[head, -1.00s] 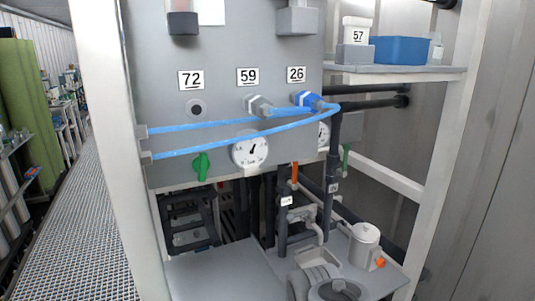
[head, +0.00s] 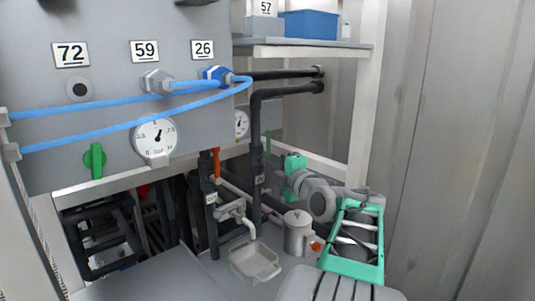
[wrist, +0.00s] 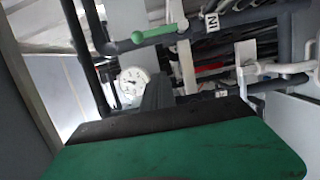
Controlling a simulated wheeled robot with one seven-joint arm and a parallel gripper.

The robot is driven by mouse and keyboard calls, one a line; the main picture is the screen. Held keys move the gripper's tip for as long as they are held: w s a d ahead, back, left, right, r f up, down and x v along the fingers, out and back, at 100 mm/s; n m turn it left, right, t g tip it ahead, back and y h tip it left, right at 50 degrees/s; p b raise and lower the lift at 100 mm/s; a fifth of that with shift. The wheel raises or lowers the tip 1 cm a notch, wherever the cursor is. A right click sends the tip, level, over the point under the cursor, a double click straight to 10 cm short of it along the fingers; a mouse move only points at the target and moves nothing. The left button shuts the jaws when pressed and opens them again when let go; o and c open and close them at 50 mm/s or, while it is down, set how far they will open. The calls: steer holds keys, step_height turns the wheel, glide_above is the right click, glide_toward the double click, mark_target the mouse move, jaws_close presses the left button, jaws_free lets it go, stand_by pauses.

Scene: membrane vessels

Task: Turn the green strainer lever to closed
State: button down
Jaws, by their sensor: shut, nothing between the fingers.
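A green lever (wrist: 160,33) with a rounded end lies along a dark pipe near the top of the wrist view. In the head view, a thin green piece (head: 268,141) behind the dark pipes seems to be this lever. Another green handle (head: 95,160) is on the front of the grey panel. My gripper (head: 293,164) is at the right of the dark pipes, apart from the thin green piece in the picture. Its green and black finger (wrist: 180,150) fills the lower wrist view. It is shut and empty. The lever's far end is hard to make out.
Dark vertical pipes (head: 256,170) and an orange handle (head: 217,163) stand left of my gripper. A lidded grey pot (head: 298,232) and a tray (head: 255,262) are below. A shelf with a blue bin (head: 311,24) is above. Grey wall is at the right.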

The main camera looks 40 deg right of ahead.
mark_target(267, 148)
steer(key=w+d+p, duration=0.1)
steer(key=w+d, duration=0.1)
steer(key=w, duration=0.1)
steer(key=w+d+p, duration=0.2)
steer(key=w, duration=0.1)
steer(key=w+d+p, duration=0.2)
steer(key=w, duration=0.1)
steer(key=shift+w+d+r, duration=0.15)
steer(key=shift+w, duration=0.2)
